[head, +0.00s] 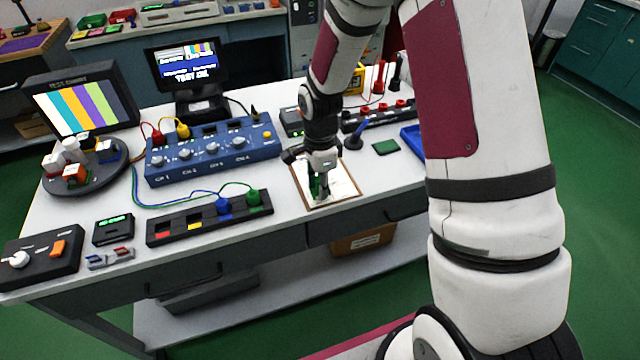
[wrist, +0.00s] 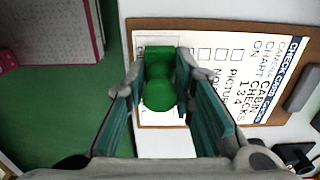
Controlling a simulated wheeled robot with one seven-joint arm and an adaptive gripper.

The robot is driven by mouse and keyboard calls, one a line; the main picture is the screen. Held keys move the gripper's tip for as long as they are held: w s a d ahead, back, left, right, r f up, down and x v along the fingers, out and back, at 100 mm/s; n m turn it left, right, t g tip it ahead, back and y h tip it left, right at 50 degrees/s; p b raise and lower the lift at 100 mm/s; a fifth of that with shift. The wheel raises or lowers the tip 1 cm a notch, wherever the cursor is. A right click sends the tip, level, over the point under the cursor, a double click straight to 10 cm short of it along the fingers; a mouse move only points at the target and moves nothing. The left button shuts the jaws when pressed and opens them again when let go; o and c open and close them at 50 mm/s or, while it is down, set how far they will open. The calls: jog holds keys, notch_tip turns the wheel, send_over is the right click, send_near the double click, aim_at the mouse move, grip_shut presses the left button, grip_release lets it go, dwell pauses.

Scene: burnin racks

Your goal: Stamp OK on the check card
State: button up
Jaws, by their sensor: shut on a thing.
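The check card (wrist: 225,75) is a white printed sheet on a brown clipboard (wrist: 135,22), with a dark title strip, lines of text and a row of empty boxes. In the head view the card (head: 343,178) lies flat near the bench's front edge. My gripper (wrist: 163,82) is shut on a green stamp (wrist: 160,90), held over the box end of the card. The stamp covers part of the card there, and its underside is hidden. I cannot tell whether it touches the paper. In the head view my gripper (head: 320,187) points down over the clipboard.
A blue-handled piece (head: 353,138) and a green pad (head: 385,147) stand behind the card. A blue tray (head: 411,139) is at the right. A blue instrument box (head: 210,150) and a black socket strip (head: 209,216) are to the left. Bare bench lies right of the clipboard.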

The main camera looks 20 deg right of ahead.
jog(key=shift+f, duration=0.45)
dwell(1.1)
jog(key=shift+r+p, duration=1.45)
jog(key=shift+r, duration=2.1)
